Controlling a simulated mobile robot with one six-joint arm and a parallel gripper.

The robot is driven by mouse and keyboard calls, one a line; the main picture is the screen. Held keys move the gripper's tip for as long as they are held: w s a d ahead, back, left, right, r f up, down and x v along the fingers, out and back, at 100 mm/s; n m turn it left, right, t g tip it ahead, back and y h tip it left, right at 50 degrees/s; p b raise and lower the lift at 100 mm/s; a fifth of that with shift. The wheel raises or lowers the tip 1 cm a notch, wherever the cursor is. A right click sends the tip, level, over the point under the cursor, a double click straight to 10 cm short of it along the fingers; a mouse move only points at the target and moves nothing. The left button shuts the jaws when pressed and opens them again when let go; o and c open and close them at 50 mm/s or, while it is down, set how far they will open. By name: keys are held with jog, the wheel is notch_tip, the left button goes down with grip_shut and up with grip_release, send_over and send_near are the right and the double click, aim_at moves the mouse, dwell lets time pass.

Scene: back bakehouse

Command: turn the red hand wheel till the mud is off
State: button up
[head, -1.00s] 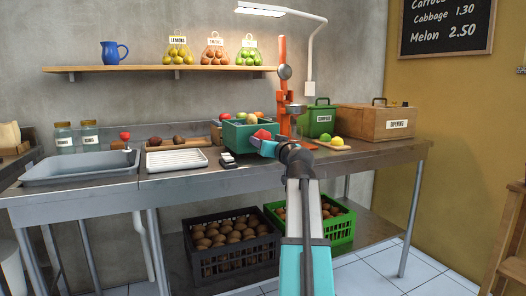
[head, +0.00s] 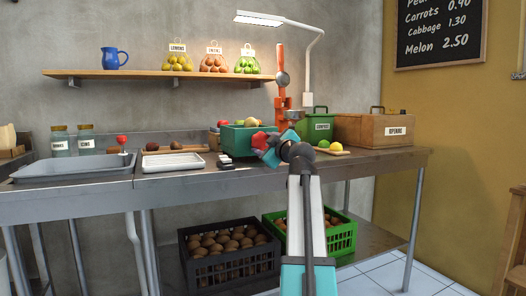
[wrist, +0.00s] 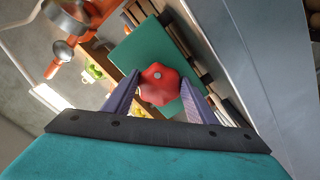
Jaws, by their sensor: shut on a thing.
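A red lobed wheel (wrist: 159,77) with a small grey hub sits between my two fingers in the wrist view. My gripper (wrist: 158,92) is shut on it. In the head view my gripper (head: 268,148) is at the front of the green crate (head: 238,145), with the red wheel (head: 259,140) showing at its tips. Whether the wheel is fixed to something behind it is hidden. Another red knob (head: 122,139) tops the tap at the sink (head: 70,170). Brown lumps (head: 177,146) lie behind the white rack; I cannot make out mud on them.
A white rack (head: 174,162) lies left of my gripper on the steel counter (head: 370,163). An orange press (head: 282,85), a green box (head: 319,127) and a wooden box (head: 366,130) stand behind and right. Crates (head: 230,265) of brown produce are below. A shelf (head: 140,73) hangs above.

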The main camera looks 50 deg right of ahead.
jog(key=n+b, duration=0.1)
jog(key=n, duration=0.3)
jog(key=shift+b, duration=0.4)
jog(key=o, duration=1.1)
jog(key=shift+d, duration=0.1)
jog(key=shift+c, duration=0.2)
jog(key=shift+r, duration=0.1)
jog(key=shift+s, duration=0.1)
jog(key=p+v, duration=0.5)
jog(key=v, duration=0.8)
jog(key=shift+s+p, duration=0.3)
jog(key=shift+p, duration=0.05)
